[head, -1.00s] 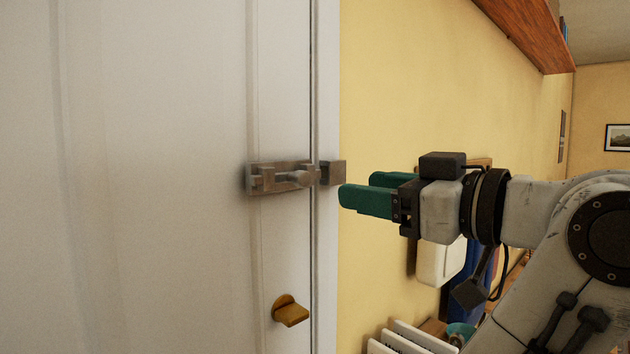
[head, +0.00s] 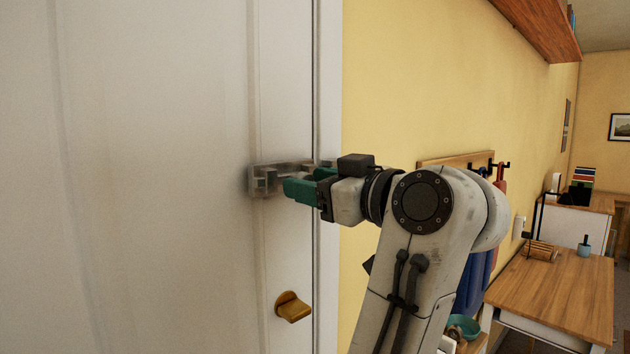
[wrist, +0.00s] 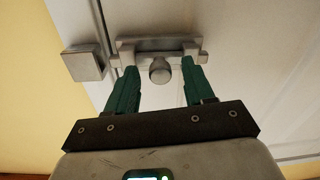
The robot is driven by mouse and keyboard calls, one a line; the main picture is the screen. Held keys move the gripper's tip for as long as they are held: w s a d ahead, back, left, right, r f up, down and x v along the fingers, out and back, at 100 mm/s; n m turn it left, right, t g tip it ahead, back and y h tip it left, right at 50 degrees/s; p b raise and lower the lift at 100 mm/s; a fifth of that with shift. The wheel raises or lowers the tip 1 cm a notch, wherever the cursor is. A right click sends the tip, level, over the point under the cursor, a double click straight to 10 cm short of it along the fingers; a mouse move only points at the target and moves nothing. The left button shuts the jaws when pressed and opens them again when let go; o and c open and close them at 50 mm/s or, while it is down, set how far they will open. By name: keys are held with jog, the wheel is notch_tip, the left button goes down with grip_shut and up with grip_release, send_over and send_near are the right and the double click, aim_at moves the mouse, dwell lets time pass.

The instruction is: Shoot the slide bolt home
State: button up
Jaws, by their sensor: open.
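The grey metal slide bolt (head: 262,180) is mounted on the white door near its edge. In the wrist view its body (wrist: 158,44) shows with a round knob (wrist: 160,72) standing out from it. The square keeper (wrist: 84,64) on the frame sits to the left there, with a gap between it and the bolt body. My gripper (head: 298,187) is open in front of the bolt. In the wrist view its green fingers (wrist: 160,66) stand on either side of the knob, with space visible on both sides. In the head view my gripper hides the knob and most of the keeper.
A brass thumb-turn (head: 292,306) sits on the door below the bolt. The yellow wall (head: 410,90) is right of the frame, with a hook rail (head: 455,161) behind my arm. A wooden table (head: 555,290) stands farther right. The door face left of the bolt is clear.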

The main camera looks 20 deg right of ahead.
jog(key=shift+c, duration=0.4)
grip_shut()
